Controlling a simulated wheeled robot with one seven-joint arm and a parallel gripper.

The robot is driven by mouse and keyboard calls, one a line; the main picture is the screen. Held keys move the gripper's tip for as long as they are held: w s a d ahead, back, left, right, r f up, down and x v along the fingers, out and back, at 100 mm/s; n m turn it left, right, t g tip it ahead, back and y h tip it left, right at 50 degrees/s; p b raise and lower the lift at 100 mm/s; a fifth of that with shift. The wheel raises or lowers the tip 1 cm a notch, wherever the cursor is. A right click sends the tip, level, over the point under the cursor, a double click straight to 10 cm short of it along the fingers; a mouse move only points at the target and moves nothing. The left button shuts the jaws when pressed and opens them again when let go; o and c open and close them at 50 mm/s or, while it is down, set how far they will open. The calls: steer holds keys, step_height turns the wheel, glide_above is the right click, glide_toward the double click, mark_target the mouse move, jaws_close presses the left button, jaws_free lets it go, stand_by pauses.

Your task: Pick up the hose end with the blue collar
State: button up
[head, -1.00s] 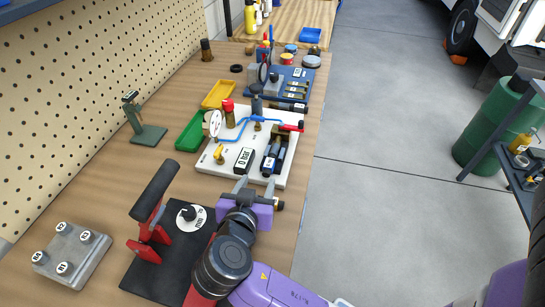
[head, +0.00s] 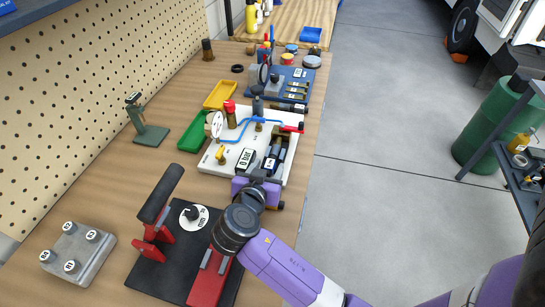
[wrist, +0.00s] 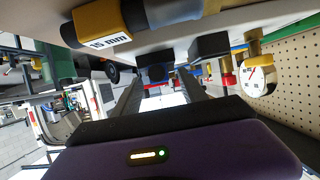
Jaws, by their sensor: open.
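The white board (head: 212,165) carries a bent blue tube (head: 240,122), a gauge (head: 214,127) and several dark cylinders and blocks with white labels. One dark cylinder (head: 278,152) lies at its near right part. A hose end with a blue collar cannot be made out for certain. In the wrist view a dark grey-blue cylinder (wrist: 172,10) with a yellow-orange band (wrist: 98,22) marked "15 mm" is close at the top left. My gripper (wrist: 160,95) is open and empty at the board's near edge; in the head view its fingertips are largely hidden.
A black base with a red clamp (head: 152,252) is beside my arm, and a grey block (head: 78,247) is at the near left. Green (head: 195,133) and yellow (head: 220,95) trays lie left of the board. A pegboard (head: 90,90) bounds the left side.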

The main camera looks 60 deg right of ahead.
jaws_close()
steer(key=shift+r, duration=0.15)
